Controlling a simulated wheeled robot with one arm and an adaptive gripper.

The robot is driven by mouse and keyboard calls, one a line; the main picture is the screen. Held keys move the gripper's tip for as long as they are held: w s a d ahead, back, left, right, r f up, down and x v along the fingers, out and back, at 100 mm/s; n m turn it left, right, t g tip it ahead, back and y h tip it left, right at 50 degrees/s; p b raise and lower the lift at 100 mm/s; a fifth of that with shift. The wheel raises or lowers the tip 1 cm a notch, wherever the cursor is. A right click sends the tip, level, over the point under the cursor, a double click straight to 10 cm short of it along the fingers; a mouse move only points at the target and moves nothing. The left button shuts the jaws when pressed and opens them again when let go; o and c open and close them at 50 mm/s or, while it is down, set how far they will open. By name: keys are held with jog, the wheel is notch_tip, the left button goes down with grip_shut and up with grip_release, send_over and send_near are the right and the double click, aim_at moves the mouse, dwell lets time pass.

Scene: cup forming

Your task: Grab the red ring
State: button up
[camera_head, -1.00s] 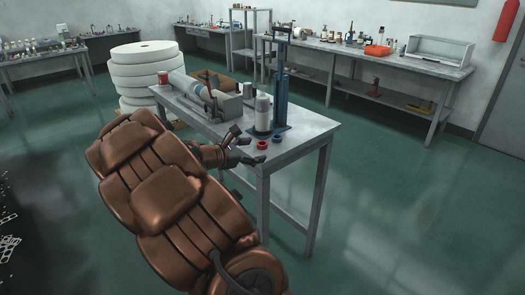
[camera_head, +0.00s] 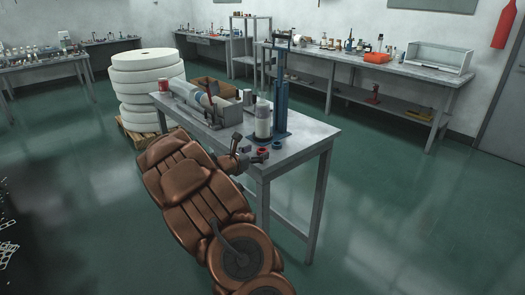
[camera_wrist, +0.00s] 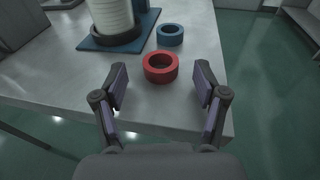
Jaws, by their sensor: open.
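The red ring (camera_wrist: 161,68) lies flat on the grey table near its front edge. In the wrist view it sits just ahead of my gripper (camera_wrist: 161,88), centred between the two open fingers and touching neither. In the head view the red ring (camera_head: 262,150) shows small near the table corner. My gripper (camera_head: 252,152) is at the table's near edge there, close to the ring, and partly hides its surroundings. A blue ring (camera_wrist: 170,34) lies just beyond the red one, apart from it.
A blue press stand (camera_head: 282,100) with a white cylinder (camera_head: 263,118) stands behind the rings. A machine and a box are farther left on the table (camera_head: 316,135). The table's right end is clear. White rolls (camera_head: 148,80) stand on a pallet at left.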

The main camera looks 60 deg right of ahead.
jog(key=shift+s+d+f, duration=0.1)
jog(key=shift+d+f, duration=0.05)
jog(key=shift+d, duration=0.5)
jog(key=shift+s+d+f, duration=0.1)
jog(key=shift+d, duration=0.55)
jog(key=c, duration=0.9)
jog(key=shift+r, duration=0.1)
